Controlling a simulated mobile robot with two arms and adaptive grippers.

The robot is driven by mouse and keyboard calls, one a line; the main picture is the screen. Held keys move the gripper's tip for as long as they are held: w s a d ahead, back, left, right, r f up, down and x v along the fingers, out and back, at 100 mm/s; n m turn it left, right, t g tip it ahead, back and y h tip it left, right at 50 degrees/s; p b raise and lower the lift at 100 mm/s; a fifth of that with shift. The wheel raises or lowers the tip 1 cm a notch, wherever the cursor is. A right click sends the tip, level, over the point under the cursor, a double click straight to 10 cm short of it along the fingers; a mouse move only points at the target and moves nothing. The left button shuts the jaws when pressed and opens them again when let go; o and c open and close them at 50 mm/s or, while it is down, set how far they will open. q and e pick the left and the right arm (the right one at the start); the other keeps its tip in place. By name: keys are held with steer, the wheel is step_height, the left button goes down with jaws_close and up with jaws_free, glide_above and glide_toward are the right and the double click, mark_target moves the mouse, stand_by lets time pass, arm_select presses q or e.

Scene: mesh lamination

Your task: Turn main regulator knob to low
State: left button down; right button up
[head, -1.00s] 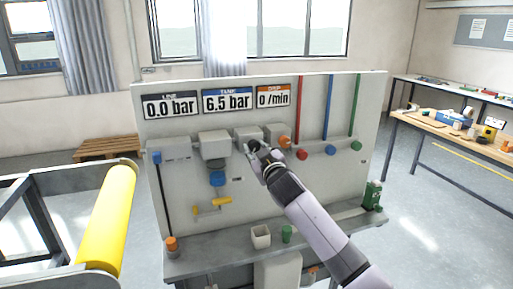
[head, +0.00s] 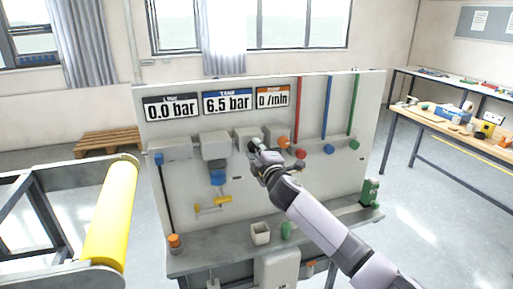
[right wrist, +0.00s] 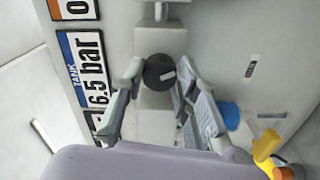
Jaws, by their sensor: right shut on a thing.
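The main regulator knob (right wrist: 158,72) is black and round with a pale mark on its face. It sits on a grey block on the upright panel. My right gripper (head: 257,150) reaches the panel below the displays. In the right wrist view its fingers (right wrist: 157,76) are on either side of the knob, shut on it. In the head view the gripper largely hides the knob. The displays read LINE 0.0 bar (head: 171,109), TANK 6.5 bar (head: 228,102) and DRIP 0 /min (head: 273,98). My left gripper is not in view.
An orange knob (head: 283,142), a red knob (head: 300,154), a blue knob (head: 329,149) and a green knob (head: 354,144) are right of the gripper. A yellow lever (head: 222,200) is below left. Cups (head: 260,234) stand on the panel's shelf. A yellow roller (head: 112,215) is at left.

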steer(key=n+p, duration=0.1)
steer(key=n, duration=0.3)
steer(key=shift+n+p, duration=0.3)
steer(key=shift+p, duration=0.1)
steer(key=n+p, duration=0.1)
steer(key=n, duration=0.3)
steer(key=shift+n+p, duration=0.3)
steer(key=shift+p, duration=0.1)
steer(key=n+p, duration=0.2)
steer(key=n, duration=0.2)
steer(key=shift+n, duration=0.3)
steer(key=n+p, duration=0.2)
steer(key=n, duration=0.2)
steer(key=shift+n+p, duration=0.35)
steer(key=shift+n, duration=0.75)
steer(key=n, duration=0.2)
steer(key=shift+a+n, duration=0.1)
steer(key=shift+n, duration=0.3)
steer(key=n, duration=0.4)
steer(key=shift+f, duration=0.1)
steer(key=shift+n, duration=2.1)
steer(key=shift+f, duration=0.1)
